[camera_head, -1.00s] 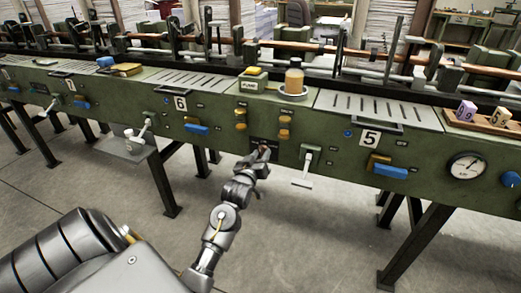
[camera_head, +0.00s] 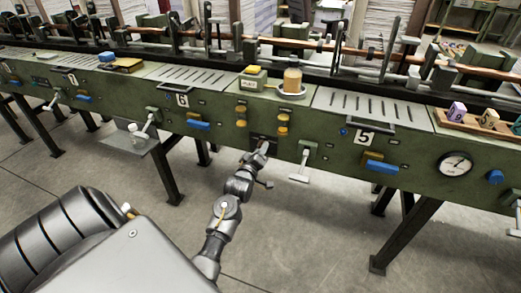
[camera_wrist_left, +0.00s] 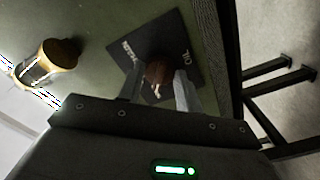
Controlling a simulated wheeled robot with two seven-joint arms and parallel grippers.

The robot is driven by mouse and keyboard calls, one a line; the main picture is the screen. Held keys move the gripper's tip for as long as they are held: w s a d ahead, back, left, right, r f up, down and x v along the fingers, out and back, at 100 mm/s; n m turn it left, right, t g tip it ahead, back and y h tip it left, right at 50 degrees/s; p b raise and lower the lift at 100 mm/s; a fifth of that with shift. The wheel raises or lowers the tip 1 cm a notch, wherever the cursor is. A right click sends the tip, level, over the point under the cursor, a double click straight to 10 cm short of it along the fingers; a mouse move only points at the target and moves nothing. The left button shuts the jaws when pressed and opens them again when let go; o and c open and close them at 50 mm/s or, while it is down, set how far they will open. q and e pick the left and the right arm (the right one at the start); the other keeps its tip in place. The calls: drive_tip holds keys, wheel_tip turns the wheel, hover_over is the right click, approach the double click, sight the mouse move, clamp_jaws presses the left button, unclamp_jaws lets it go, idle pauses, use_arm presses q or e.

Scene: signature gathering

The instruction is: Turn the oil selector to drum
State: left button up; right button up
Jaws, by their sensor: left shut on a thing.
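The oil selector is a round brown knob (camera_wrist_left: 158,72) on a black plate (camera_wrist_left: 185,42) with white lettering, partly legible as "OIL", in the left wrist view. The black plate (camera_head: 262,138) also shows in the head view, low on the green machine front. My left gripper (camera_wrist_left: 158,88) is shut on the knob, with one finger on each side. In the head view my left gripper (camera_head: 262,150) reaches up to the plate and covers the knob. The pointer direction is hard to tell. My right gripper is not in view.
Orange-brown knobs (camera_head: 283,124) sit just above the plate. A white-handled lever (camera_head: 303,165) hangs to its right. A small shelf (camera_head: 128,141) juts out at left. The floor in front is clear.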

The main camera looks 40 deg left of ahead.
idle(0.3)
use_arm(q)
drive_tip(key=o, duration=1)
drive_tip(key=v, duration=1)
drive_tip(key=shift+s+d, duration=0.15)
drive_tip(key=shift+s, duration=0.2)
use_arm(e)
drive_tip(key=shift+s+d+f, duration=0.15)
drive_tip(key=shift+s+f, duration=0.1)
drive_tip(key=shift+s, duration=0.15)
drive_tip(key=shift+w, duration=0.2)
